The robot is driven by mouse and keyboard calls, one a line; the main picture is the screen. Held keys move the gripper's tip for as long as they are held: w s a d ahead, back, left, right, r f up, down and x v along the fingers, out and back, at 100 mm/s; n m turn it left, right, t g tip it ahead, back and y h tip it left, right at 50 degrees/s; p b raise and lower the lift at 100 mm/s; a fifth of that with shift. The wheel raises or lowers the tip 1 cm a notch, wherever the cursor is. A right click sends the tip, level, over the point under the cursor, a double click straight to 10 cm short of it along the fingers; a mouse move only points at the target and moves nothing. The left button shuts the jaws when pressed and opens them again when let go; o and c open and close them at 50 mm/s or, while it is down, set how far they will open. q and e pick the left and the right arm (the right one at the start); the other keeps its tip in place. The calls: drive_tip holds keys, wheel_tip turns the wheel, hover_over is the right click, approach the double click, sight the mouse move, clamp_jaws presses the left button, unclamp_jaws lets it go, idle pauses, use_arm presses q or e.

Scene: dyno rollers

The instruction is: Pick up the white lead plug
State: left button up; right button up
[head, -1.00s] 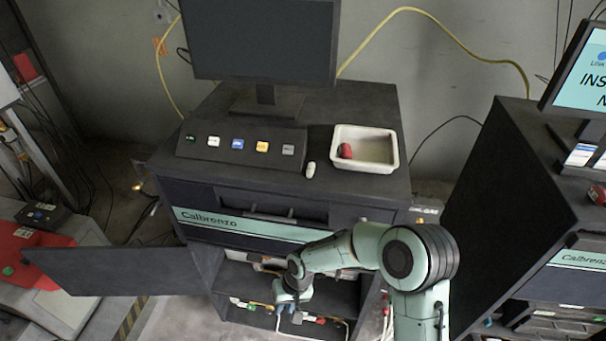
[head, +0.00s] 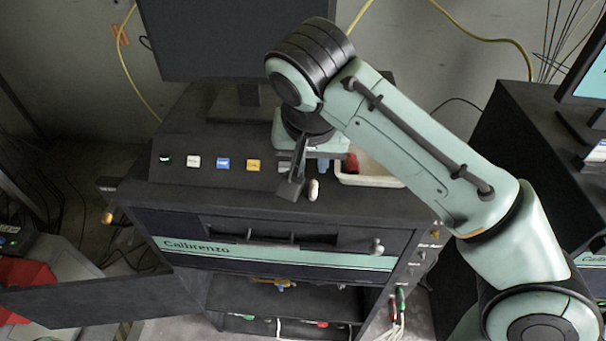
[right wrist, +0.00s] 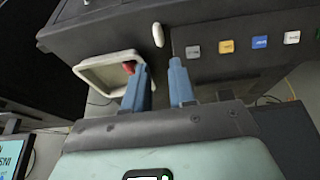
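The white lead plug (head: 313,190) is a small white capsule shape on the dark cabinet top, between the button panel and the white tray. It also shows in the right wrist view (right wrist: 158,34), beyond the fingertips and roughly in line with the gap between them. My right gripper (head: 299,184) is over the cabinet top, close beside the plug in the head view. In the right wrist view its two blue fingers (right wrist: 159,68) are apart with nothing between them. The plug appears clear of both fingers. My left gripper is not in view.
A white tray (head: 367,181) with a red plug (head: 352,163) stands right of the white plug, partly hidden by my right arm. A sloped panel (head: 215,178) with several coloured buttons is to the left. A monitor (head: 235,40) stands behind. The cabinet door (head: 95,298) hangs open below.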

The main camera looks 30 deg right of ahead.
drive_tip(key=b, duration=0.2)
approach(313, 189)
drive_tip(key=x, duration=0.2)
drive_tip(key=shift+s+f, duration=0.15)
drive_tip(key=shift+f, duration=0.25)
drive_tip(key=x, duration=0.5)
drive_tip(key=shift+w+d+f, duration=0.2)
drive_tip(key=shift+w+f, duration=0.05)
drive_tip(key=shift+w, duration=0.15)
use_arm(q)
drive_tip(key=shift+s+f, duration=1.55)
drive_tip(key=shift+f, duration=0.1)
use_arm(e)
clamp_jaws()
